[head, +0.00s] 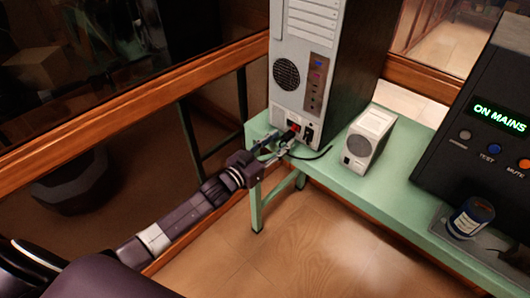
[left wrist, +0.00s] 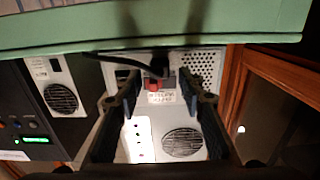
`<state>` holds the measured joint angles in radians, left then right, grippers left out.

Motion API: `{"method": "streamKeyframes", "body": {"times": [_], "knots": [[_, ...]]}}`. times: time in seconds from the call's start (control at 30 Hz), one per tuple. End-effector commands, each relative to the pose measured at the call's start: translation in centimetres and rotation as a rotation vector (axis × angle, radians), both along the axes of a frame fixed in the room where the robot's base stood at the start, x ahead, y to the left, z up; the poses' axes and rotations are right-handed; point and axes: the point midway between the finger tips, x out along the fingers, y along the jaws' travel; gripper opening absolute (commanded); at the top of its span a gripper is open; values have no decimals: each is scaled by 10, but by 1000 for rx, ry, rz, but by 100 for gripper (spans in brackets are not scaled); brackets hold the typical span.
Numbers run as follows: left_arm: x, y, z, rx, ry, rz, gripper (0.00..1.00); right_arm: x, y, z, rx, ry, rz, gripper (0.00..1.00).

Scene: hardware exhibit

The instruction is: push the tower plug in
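The computer tower (head: 298,85) stands at the left end of the green bench, its grey rear panel facing me. Low on that panel is a red part (head: 293,126), also seen in the left wrist view (left wrist: 155,83). The black tower plug (left wrist: 160,67) with its black cable is beside the red part; how deep it sits I cannot tell. My left gripper (head: 277,145) is at the foot of the rear panel. In the left wrist view its fingers (left wrist: 160,88) are spread, with the plug showing between them and gaps on both sides. My right gripper is not in view.
A small white speaker-like box (head: 370,139) stands right of the tower on the green bench (head: 400,172). A black unit (head: 490,120) lit "ON MAINS" and a dark blue can (head: 471,217) are further right. Wooden rails with glass run behind and left.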

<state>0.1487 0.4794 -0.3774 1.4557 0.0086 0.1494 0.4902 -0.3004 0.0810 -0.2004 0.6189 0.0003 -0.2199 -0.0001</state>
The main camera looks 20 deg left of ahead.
Motion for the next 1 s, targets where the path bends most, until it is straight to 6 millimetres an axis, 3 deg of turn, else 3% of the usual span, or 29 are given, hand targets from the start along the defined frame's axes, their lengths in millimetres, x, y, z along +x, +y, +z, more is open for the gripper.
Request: {"method": "streamKeyframes", "body": {"times": [0.2, 0.4, 0.6, 1.0], "knots": [[-42, 15, -2, 0, 3, 0, 36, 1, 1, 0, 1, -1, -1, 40], [-70, 25, -1, 0, 1, 0, 36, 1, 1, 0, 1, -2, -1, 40], [-82, 29, 0, 0, 0, 0, 36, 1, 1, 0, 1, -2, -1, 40], [-83, 30, 0, 0, -1, 0, 36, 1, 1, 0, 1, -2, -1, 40]]}}
